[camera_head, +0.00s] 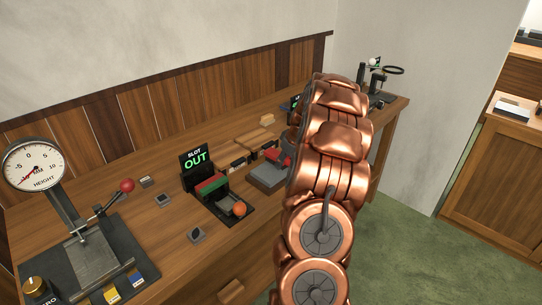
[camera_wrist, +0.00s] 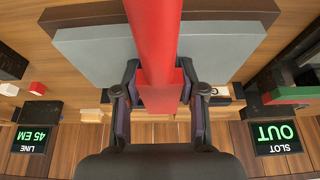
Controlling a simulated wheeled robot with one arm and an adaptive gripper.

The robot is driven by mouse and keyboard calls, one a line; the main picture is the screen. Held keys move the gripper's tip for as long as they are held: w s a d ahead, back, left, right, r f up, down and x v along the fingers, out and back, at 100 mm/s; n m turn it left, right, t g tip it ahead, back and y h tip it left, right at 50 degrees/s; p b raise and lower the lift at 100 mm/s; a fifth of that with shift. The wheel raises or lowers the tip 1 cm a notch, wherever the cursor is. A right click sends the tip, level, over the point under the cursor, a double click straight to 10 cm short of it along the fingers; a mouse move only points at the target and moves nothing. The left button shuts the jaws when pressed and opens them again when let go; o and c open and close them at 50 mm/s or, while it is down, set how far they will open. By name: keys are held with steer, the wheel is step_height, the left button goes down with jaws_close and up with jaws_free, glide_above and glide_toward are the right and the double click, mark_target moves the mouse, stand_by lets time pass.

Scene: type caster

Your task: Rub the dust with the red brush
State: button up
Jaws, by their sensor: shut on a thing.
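The red brush (camera_wrist: 153,40) is a long red bar ending in a red block. My gripper (camera_wrist: 159,85) is shut on it, one dark finger on each side, in the wrist view. In the head view a red part (camera_head: 284,155) of it shows beside my copper arm, over a grey block (camera_head: 266,177). The same grey slab (camera_wrist: 90,50) lies behind the brush in the wrist view. I cannot tell whether brush and slab touch. The bristles are not clearly visible, and I cannot make out any dust. My gripper is hidden behind my arm in the head view.
A "SLOT OUT" display (camera_head: 195,159) stands left of the grey block, by a tray with green and red pieces (camera_head: 212,186). A "LINE 45 EM" display (camera_wrist: 29,139) shows in the wrist view. A height gauge (camera_head: 35,165) with a red-knobbed lever stands at far left.

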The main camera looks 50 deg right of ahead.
steer(key=shift+w+d+b, duration=0.1)
steer(key=shift+d+b, duration=0.95)
steer(key=shift+d, duration=3.5)
steer(key=shift+f+b, duration=0.1)
steer(key=shift+b, duration=0.4)
